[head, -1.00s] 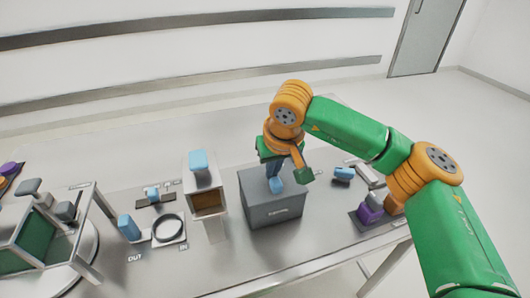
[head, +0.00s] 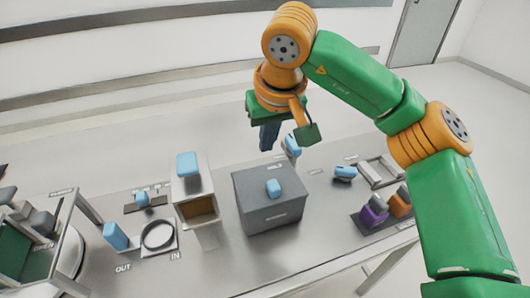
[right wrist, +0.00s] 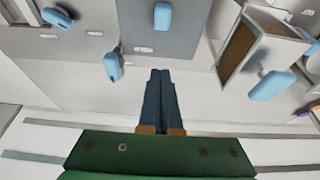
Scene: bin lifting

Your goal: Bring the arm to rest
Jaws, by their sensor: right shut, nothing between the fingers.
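My right arm (head: 365,75) comes in from the right and reaches over the table. My right gripper (head: 267,147) hangs fingers-down in the air above and behind the grey box (head: 266,211). Its fingers are shut with nothing between them; the right wrist view shows the two dark fingertips (right wrist: 160,73) side by side. A blue piece (head: 274,188) sits on top of the grey box, apart from the fingers. My left gripper is out of view.
Another blue piece (head: 293,146) stands behind the box, partly hidden by my gripper. A bin tower with a blue top (head: 187,165) stands left of the box. A dark ring (head: 158,235), purple (head: 373,216) and orange (head: 400,205) pieces lie on the table (head: 190,275).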

